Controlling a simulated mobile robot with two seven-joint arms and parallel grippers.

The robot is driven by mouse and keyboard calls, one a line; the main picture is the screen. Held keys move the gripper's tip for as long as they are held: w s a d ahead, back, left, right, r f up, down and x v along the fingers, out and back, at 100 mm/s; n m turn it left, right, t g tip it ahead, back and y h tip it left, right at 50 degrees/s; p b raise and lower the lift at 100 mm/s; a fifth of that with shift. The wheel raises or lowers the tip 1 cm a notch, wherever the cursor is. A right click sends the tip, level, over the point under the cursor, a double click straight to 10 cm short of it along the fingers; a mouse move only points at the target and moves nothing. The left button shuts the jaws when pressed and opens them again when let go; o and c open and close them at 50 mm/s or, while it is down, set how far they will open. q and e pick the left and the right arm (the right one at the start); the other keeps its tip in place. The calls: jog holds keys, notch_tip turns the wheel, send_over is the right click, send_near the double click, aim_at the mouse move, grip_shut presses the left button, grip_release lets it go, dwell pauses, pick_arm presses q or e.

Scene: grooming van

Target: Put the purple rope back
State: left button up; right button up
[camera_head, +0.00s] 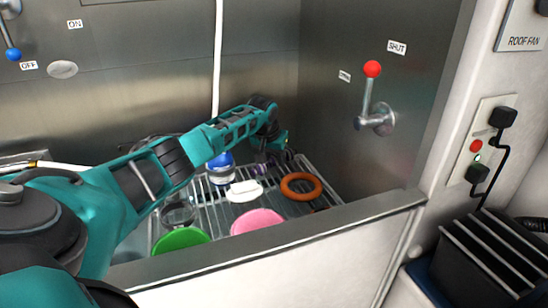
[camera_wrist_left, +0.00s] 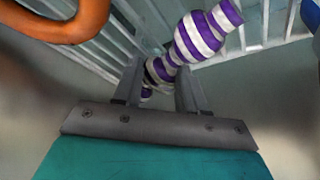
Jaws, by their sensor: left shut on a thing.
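The purple rope (camera_wrist_left: 205,32) is a purple-and-white striped, knotted toy in the left wrist view. My left gripper (camera_wrist_left: 158,82) is shut on one end of it, and the rest sticks out past the fingers at a slant. Slats of the metal rack lie behind it; I cannot tell if the rope touches them. In the head view my left gripper (camera_head: 270,163) is low over the back right of the rack, and only small purple bits show beside it. The right gripper is not in view.
The rack (camera_head: 205,200) in the steel tub holds an orange ring (camera_head: 301,196), a pink disc (camera_head: 257,222), a green disc (camera_head: 182,240), a white item (camera_head: 244,191) and a blue-and-white item (camera_head: 221,174). A red-knobbed lever (camera_head: 372,70) is on the right wall. The tub's front edge (camera_head: 290,231) is raised.

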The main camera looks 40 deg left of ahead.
pick_arm(q)
jog(key=o, duration=0.9)
jog(key=shift+f, duration=0.1)
jog(key=shift+o, duration=1)
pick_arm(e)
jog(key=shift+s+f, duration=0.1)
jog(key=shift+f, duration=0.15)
pick_arm(q)
jog(key=shift+r, duration=0.25)
jog(key=shift+s+r, duration=0.15)
jog(key=shift+r, duration=0.2)
jog(key=p+v, duration=0.2)
jog(key=v, duration=0.9)
jog(key=shift+p, duration=0.3)
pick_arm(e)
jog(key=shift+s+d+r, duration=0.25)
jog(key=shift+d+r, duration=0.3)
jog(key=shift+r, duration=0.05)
pick_arm(q)
jog(key=shift+d, duration=0.1)
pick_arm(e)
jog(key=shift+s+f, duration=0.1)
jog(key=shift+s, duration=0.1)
